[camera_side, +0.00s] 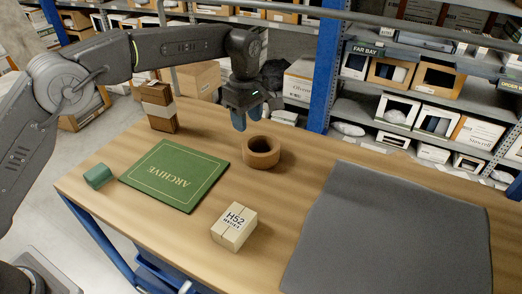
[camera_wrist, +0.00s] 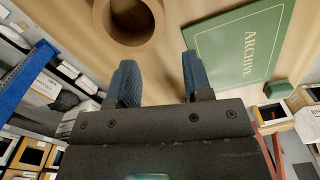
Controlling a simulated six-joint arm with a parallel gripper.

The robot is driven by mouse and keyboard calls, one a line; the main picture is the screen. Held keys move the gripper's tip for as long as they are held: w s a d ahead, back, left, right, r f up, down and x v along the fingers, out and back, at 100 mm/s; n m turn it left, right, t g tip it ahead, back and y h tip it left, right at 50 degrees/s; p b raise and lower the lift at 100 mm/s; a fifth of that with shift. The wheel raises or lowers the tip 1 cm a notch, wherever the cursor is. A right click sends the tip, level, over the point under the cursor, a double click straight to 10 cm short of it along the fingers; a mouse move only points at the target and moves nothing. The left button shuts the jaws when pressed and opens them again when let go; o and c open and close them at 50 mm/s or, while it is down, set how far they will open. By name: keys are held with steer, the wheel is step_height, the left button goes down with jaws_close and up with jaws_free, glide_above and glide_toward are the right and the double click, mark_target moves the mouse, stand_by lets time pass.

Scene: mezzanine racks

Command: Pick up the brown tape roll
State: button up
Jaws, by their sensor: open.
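The brown tape roll (camera_side: 261,152) lies flat on the wooden table, right of the green archive book. It also shows at the top of the wrist view (camera_wrist: 103,25), partly cut off by the frame edge. My gripper (camera_side: 247,116) is above the table, just behind and a little left of the roll in the side view, pointing down. Its blue fingers are apart with nothing between them, and in the wrist view the finger gap (camera_wrist: 160,85) is to the right of the roll.
A small H52 box (camera_side: 234,227) stands in front. A grey mat (camera_side: 395,235) covers the right side.

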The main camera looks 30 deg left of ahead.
mark_target(250, 152)
step_height(250, 152, down, 8)
steer(key=shift+r, duration=0.15)
steer(key=shift+d+f, duration=0.15)
steer(key=shift+f, duration=1.15)
steer(key=shift+d+f, duration=0.15)
steer(key=shift+f, duration=1.15)
steer(key=shift+c, duration=0.4)
jaws_close()
